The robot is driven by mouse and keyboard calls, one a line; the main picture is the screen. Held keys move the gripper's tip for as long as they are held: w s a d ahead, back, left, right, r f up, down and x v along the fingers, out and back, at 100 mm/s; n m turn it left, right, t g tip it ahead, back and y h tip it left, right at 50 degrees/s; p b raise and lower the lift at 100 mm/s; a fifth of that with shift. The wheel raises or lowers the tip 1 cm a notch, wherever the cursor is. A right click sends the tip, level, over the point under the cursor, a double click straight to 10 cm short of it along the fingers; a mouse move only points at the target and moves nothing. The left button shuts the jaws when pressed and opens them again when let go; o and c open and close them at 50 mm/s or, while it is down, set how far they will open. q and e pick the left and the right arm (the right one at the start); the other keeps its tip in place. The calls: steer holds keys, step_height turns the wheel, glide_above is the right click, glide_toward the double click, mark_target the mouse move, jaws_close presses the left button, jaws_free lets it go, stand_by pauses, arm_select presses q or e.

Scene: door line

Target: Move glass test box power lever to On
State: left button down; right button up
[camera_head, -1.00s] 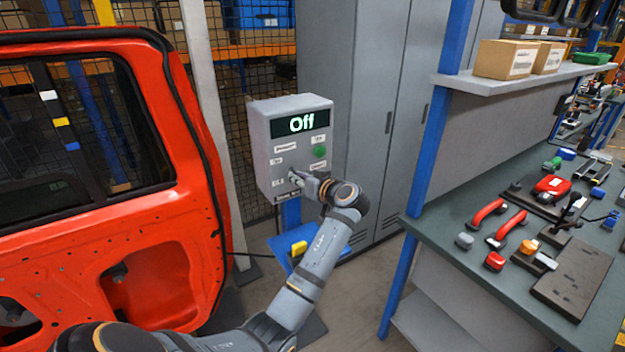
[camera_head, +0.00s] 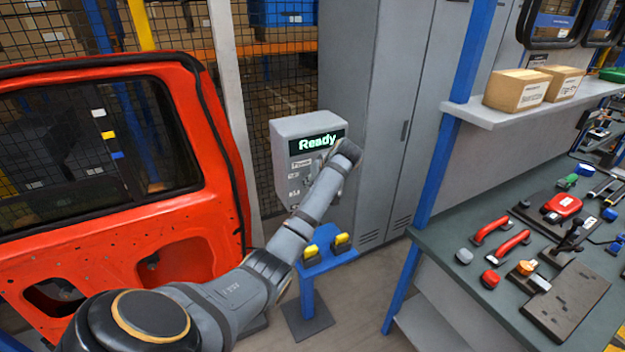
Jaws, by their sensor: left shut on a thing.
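The glass test box (camera_head: 281,146) is a grey box whose screen (camera_head: 317,142) reads "Ready" in green letters. My left arm reaches across its front from the lower left, and my left gripper (camera_head: 318,171) is at the panel, mostly hidden behind the wrist. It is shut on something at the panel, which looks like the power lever. The lever itself is covered, so its angle cannot be made out. The lower right of the panel is also hidden by my arm. My right gripper is out of view.
A red car door (camera_head: 225,185) stands close on the left. A blue stand (camera_head: 326,262) with yellow-topped items is below the box. Grey cabinets (camera_head: 385,110) rise behind it. A workbench (camera_head: 455,240) with red handles and tools fills the right.

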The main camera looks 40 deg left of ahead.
arm_select(q)
steer(key=shift+r, duration=0.15)
stand_by(0.3)
steer(key=c, duration=1.1)
jaws_free()
steer(key=shift+c, duration=0.2)
steer(key=v, duration=1.1)
steer(key=shift+d+r, duration=0.2)
steer(key=shift+r, duration=0.15)
